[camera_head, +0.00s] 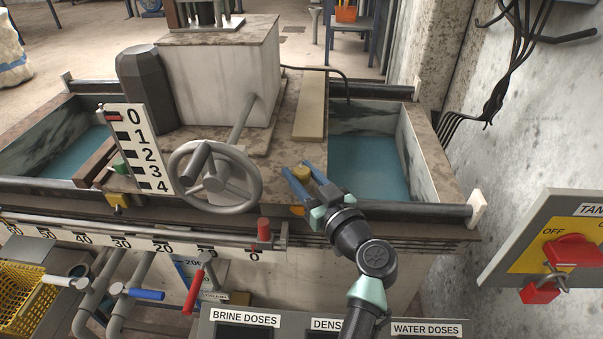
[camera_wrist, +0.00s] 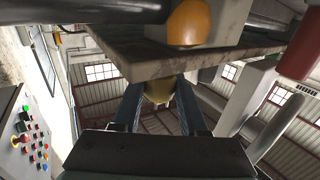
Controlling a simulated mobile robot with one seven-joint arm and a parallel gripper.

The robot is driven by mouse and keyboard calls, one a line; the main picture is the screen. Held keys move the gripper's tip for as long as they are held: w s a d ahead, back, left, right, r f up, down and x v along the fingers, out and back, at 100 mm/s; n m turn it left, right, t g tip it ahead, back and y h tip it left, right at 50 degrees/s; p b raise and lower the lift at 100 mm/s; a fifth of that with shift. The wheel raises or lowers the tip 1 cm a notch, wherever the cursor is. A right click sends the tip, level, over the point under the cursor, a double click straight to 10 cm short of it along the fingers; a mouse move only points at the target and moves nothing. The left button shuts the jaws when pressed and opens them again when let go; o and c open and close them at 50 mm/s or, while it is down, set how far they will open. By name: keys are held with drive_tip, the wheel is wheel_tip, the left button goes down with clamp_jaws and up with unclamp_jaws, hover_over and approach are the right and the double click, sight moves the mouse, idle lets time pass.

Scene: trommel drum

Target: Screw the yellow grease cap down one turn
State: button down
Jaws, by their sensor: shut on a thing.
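The yellow grease cap (camera_head: 302,173) is on the deck of the machine, right of the grey handwheel. My gripper (camera_head: 305,176) reaches it from the front, with one blue finger on each side of the cap. In the wrist view the dull yellow cap (camera_wrist: 158,90) sits between the two dark fingers of my gripper (camera_wrist: 158,98), which is shut on it. The fingers and a ledge hide part of the cap, and its thread cannot be seen.
The handwheel (camera_head: 215,178) and the numbered scale board (camera_head: 138,150) stand close on the left. A water-filled trough (camera_head: 365,165) lies to the right. A rounded orange part (camera_wrist: 190,23) is close above the fingers in the wrist view. A dark rail (camera_head: 400,211) runs along the front edge.

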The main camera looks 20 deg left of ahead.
drive_tip(key=shift+f, duration=0.1)
drive_tip(key=shift+s+a+m+t+h, duration=0.1)
drive_tip(key=shift+m+t+h, duration=0.5)
drive_tip(key=shift+t, duration=0.1)
drive_tip(key=m+t+h+p, duration=0.1)
drive_tip(key=m+t+h, duration=0.1)
drive_tip(key=shift+h+p, duration=0.3)
drive_tip(key=shift+m+t+h+p, duration=0.6)
drive_tip(key=shift+m+h+p, duration=0.15)
drive_tip(key=shift+h, duration=0.35)
drive_tip(key=shift+c, duration=2.2)
unclamp_jaws()
